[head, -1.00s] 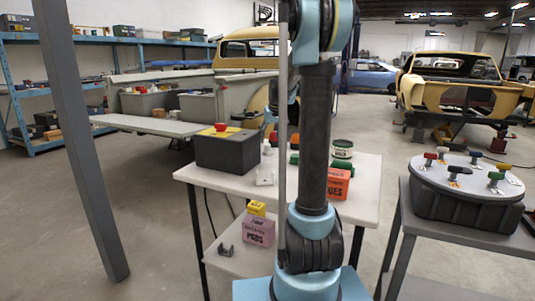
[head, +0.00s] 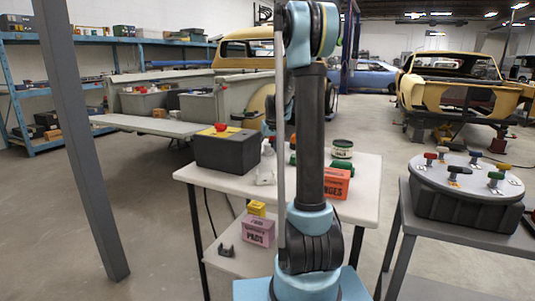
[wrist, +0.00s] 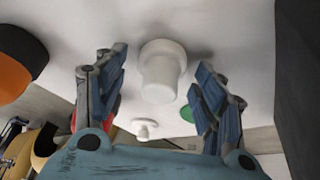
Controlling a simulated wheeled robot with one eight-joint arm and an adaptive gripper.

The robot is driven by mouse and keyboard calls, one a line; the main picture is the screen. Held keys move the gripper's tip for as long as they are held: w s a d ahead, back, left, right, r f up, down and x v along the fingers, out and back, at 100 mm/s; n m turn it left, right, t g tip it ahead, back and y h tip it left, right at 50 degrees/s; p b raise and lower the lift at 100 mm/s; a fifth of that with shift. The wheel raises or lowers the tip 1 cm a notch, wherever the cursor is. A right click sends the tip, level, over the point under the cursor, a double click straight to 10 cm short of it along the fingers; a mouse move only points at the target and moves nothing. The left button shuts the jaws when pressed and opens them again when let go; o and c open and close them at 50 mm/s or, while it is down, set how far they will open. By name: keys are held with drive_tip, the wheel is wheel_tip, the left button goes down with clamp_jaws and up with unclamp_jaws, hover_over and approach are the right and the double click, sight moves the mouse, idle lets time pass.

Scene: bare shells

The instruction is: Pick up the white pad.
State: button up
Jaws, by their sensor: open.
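The white pad (wrist: 160,72) is a pale round piece with a wide disc and a narrower stem, in the wrist view. It lies between the fingers of my gripper (wrist: 162,62), which is open with a finger on either side. I see no contact between the fingers and the pad. In the head view, white shapes (head: 265,172) show on the pale table just left of my arm; I cannot tell which of them is the pad. My gripper is not clearly visible there, behind my arm.
On the table (head: 362,205) are a dark box (head: 226,153), an orange box (head: 337,184) and a tin (head: 342,149). The wrist view shows a smaller white piece (wrist: 145,128) and a green round thing (wrist: 187,113) nearby. A grey stand (head: 408,240) is at right.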

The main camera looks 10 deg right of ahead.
drive_tip(key=shift+c, duration=0.5)
drive_tip(key=c, duration=0.8)
wheel_tip(320, 180, up, 10)
drive_tip(key=shift+r, duration=0.1)
drive_tip(key=shift+c, duration=0.5)
